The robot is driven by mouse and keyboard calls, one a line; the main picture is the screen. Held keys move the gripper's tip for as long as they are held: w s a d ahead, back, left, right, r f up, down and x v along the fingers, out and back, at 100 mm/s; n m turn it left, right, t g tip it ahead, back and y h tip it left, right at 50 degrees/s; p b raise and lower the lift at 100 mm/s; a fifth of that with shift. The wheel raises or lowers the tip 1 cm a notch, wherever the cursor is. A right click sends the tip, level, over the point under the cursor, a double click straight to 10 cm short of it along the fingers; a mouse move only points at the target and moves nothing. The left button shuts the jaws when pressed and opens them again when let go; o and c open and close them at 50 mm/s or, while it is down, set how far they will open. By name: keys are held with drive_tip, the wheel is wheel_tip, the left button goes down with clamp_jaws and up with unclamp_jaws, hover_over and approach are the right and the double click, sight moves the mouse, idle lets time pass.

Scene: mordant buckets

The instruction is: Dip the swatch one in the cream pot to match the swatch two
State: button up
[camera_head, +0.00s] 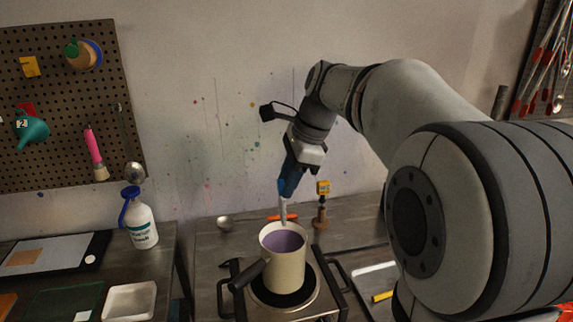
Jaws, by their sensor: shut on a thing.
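The cream pot (284,272) stands upright on a burner, its dark handle pointing to the lower left. Purple liquid (285,242) fills it to a little below the rim. My gripper (285,196) points down above the pot's back rim. It is shut on a narrow pale strip (283,212), whose lower end reaches the pot's back rim. I cannot tell whether it touches the liquid, or whether it is swatch one. A small yellow-orange tag (323,187) stands on a brown holder behind the pot; I cannot tell whether it is swatch two.
The burner (327,292) has raised dark handles. An orange thing (289,217) and a small metal bowl (224,222) lie behind the pot. A white bottle (140,222) and white tray (130,301) are on the left bench. A pale tray (375,284) lies right. My arm hides the right side.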

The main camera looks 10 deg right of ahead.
wheel_tip(320, 180, down, 16)
drive_tip(key=b, duration=1.1)
drive_tip(key=shift+w+d, duration=0.15)
drive_tip(key=shift+d, duration=0.05)
idle(0.4)
drive_tip(key=shift+s+a, duration=0.4)
idle(0.4)
